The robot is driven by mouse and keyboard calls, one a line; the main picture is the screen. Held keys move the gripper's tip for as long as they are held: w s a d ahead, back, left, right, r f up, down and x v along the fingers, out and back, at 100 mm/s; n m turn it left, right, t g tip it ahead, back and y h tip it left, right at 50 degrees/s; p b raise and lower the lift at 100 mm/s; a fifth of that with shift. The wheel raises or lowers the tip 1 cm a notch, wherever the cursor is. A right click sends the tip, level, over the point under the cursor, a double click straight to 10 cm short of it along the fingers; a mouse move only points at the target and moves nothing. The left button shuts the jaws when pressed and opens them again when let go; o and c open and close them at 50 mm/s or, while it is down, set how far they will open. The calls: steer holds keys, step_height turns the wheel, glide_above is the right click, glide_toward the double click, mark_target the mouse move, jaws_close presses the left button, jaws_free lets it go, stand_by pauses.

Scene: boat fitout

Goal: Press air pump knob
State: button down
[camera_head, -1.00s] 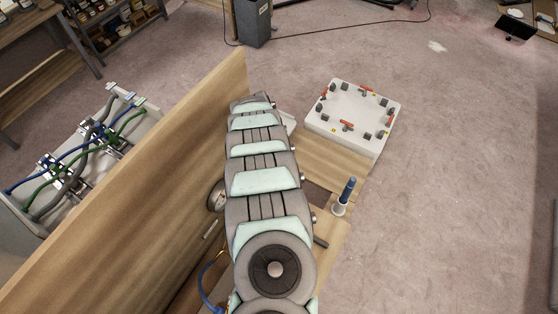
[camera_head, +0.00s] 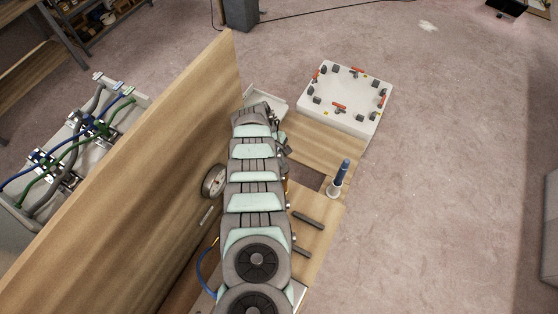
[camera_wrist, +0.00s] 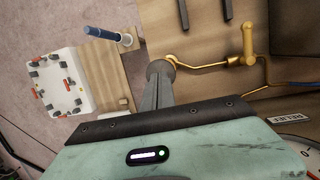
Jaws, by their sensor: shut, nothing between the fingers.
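No part is clearly marked as the air pump knob. An upright dark-blue handle in a white base (camera_head: 334,191) stands on the wooden bench's right edge; the blue handle (camera_wrist: 105,33) and its base are upper left in the wrist view. My gripper (camera_wrist: 160,72) shows in the wrist view as narrow grey fingers held together, with a rounded grey end over the bench. I cannot tell whether that end is fingertip or a knob beneath it. A brass valve (camera_wrist: 249,45) with a brass pipe lies to the right. In the head view my arm hides the gripper.
A wooden panel (camera_head: 120,175) rises left of my arm, with a round gauge (camera_head: 213,181) on it. A white box with grey and red latches (camera_head: 343,98) sits at the bench's far end. Two dark bars (camera_head: 308,220) lie on the bench. Open floor is to the right.

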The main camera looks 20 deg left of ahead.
steer(key=b+x, duration=0.2)
steer(key=b, duration=0.1)
steer(key=a+b+x, duration=0.1)
steer(key=b+x, duration=0.2)
steer(key=shift+s+a+f, duration=0.1)
steer(key=shift+s+f, duration=0.1)
steer(key=shift+f, duration=0.05)
steer(key=shift+w+r, duration=0.1)
steer(key=shift+r+p, duration=0.4)
steer(key=v, duration=1.3)
steer(key=shift+a+r, duration=0.2)
steer(key=shift+r, duration=0.05)
